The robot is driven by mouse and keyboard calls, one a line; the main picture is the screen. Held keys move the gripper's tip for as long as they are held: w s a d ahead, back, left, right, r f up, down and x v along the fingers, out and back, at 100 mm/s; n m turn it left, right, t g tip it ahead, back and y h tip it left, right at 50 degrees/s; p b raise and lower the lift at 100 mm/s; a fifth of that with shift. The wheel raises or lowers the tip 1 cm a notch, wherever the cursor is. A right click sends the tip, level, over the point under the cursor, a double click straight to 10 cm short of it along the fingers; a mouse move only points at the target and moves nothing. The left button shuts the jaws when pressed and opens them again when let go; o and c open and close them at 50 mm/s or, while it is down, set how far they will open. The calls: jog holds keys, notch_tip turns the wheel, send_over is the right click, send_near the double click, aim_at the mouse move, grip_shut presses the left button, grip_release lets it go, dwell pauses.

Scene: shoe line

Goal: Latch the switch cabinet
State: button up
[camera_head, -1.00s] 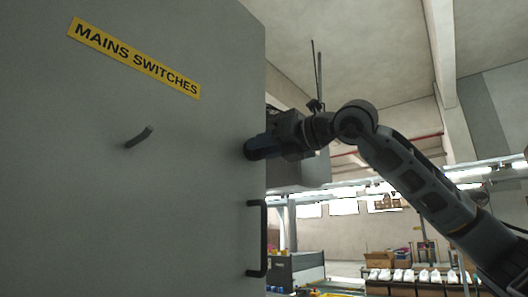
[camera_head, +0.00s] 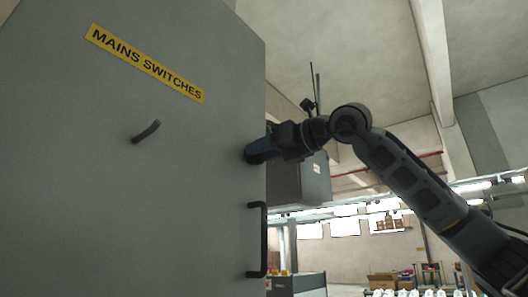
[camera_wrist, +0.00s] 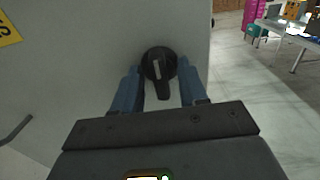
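The switch cabinet's grey door (camera_head: 80,170) fills the left of the head view, with a yellow "MAINS SWITCHES" label (camera_head: 147,64). A short curved dark lever (camera_head: 146,132) sticks out below the label. A black pull handle (camera_head: 264,240) is at the door's right edge. My gripper (camera_head: 250,155) is at the door near that edge, above the pull handle. In the wrist view a black turn knob (camera_wrist: 159,64) with a pale mark, its grip pointing down, sits between my two blue fingers (camera_wrist: 159,84). A gap shows on each side of the knob. The head view hides the knob.
A grey box (camera_head: 300,182) shows behind my gripper, right of the door edge. Boxes and a row of white shoes (camera_head: 410,293) are in the far background. Open floor (camera_wrist: 235,90) lies right of the door in the wrist view, with a table (camera_wrist: 290,35) beyond.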

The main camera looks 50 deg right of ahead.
jog(key=shift+s, duration=0.1)
jog(key=s+b, duration=0.2)
jog(key=s, duration=0.5)
jog(key=shift+s, duration=0.3)
jog(key=shift+d, duration=0.1)
